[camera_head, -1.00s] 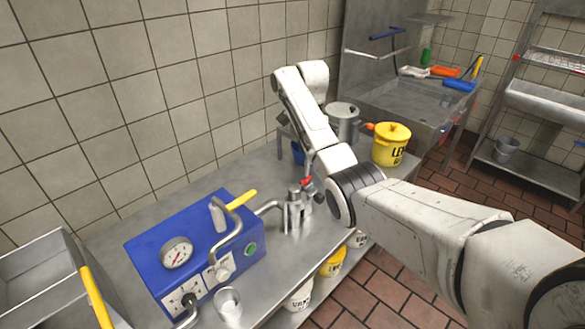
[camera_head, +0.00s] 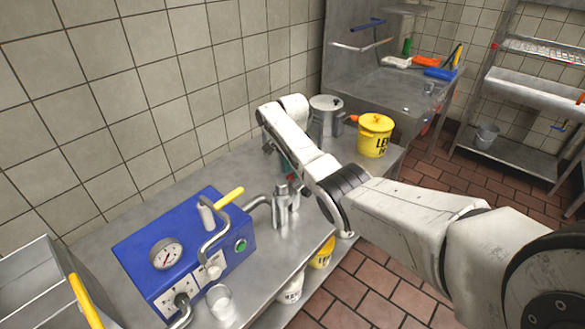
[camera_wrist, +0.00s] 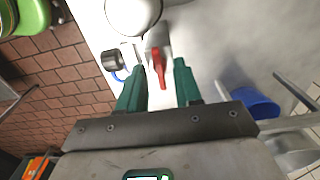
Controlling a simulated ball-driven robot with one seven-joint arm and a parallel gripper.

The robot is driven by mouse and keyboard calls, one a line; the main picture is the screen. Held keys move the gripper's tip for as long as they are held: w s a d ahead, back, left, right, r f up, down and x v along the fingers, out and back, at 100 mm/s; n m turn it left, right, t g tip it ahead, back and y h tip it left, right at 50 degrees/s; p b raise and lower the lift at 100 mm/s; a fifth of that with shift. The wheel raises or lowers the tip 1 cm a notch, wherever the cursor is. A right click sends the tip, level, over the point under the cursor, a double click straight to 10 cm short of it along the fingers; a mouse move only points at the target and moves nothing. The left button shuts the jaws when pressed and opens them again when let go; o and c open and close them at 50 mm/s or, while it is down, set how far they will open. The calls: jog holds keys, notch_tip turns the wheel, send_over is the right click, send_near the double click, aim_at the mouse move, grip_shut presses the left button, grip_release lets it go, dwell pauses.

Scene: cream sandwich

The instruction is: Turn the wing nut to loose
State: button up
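A red part (camera_wrist: 159,68), possibly the wing nut, shows between the green fingertips of my gripper (camera_wrist: 160,64) in the wrist view. Its exact shape is hard to make out. My gripper is open, with a gap on both sides of the red part. I cannot tell whether the fingertips are level with it or above it. In the head view a small red spot shows beside the steel fitting (camera_head: 281,207), next to my arm. My arm largely hides my gripper there.
A blue machine (camera_head: 180,243) with a gauge and pipe stands on the steel table. A metal pot (camera_head: 325,113) and yellow bucket (camera_head: 376,139) stand behind my arm. A blue container (camera_wrist: 254,102) is right of my fingers in the wrist view.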

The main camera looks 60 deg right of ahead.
grip_shut()
